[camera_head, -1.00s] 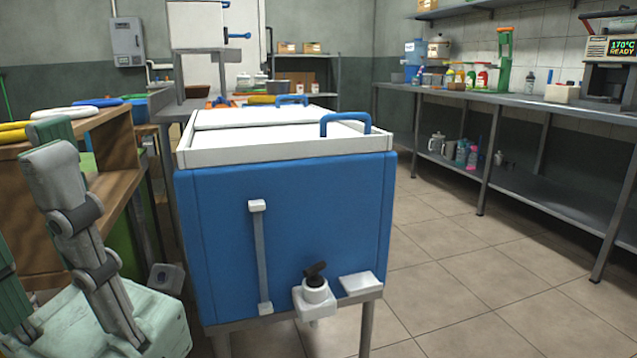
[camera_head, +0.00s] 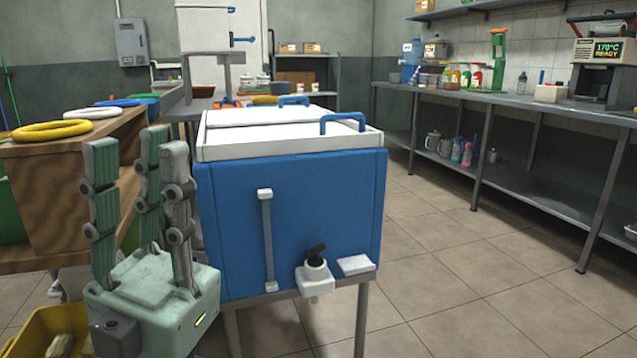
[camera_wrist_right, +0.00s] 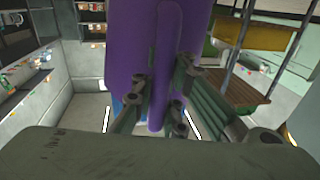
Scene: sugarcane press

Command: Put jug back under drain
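A purple jug (camera_wrist_right: 125,55) fills the middle of the right wrist view. A long handle-like strip (camera_wrist_right: 163,50) runs down its near side. The fingers of my right gripper (camera_wrist_right: 160,95) close around this strip from both sides; the jug's far end is cut off. In the head view the jug and right gripper do not show. My left gripper (camera_head: 142,160) points up with its fingers spread and nothing between them, left of a blue cooler (camera_head: 320,215). The cooler has a white tap (camera_head: 315,272) with a black lever low on its front. I cannot tell which part is the drain.
A wooden stand (camera_head: 60,190) with coloured rings is at the left. A yellow crate (camera_head: 25,325) is at the lower left. A long metal bench (camera_head: 500,98) with bottles and a machine (camera_head: 604,70) runs along the right wall. The tiled floor (camera_head: 470,240) between is clear.

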